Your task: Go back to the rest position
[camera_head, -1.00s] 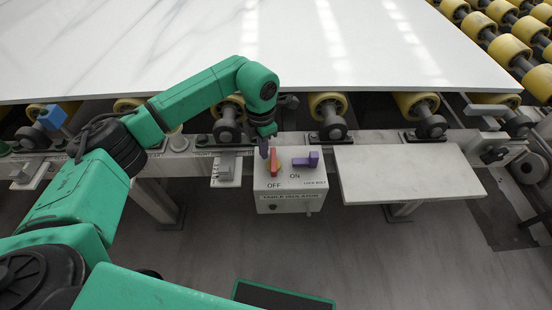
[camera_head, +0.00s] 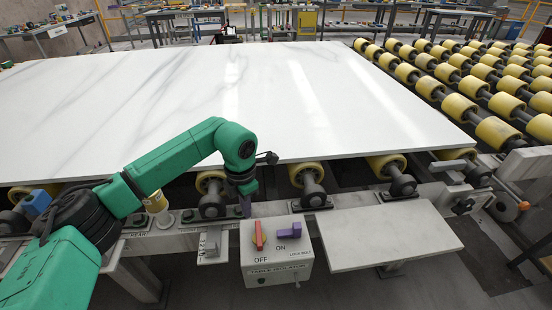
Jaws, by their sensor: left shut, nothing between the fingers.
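My left gripper (camera_head: 246,206) is shut and empty. It points down just left of the red handle (camera_head: 258,235) on the isolator box (camera_head: 277,266). I cannot tell whether its tip touches the box. The red handle stands upright near the OFF label. A purple block-shaped part (camera_head: 289,230) sits by the ON label on the same box. My left arm reaches in from the left, in front of the rail. My right gripper is not in view.
A large white stone slab (camera_head: 200,100) lies on yellow rollers behind the box. More rollers (camera_head: 480,90) stand at the right. A flat pale shelf (camera_head: 390,236) juts out right of the box. Benches (camera_head: 185,15) stand far back.

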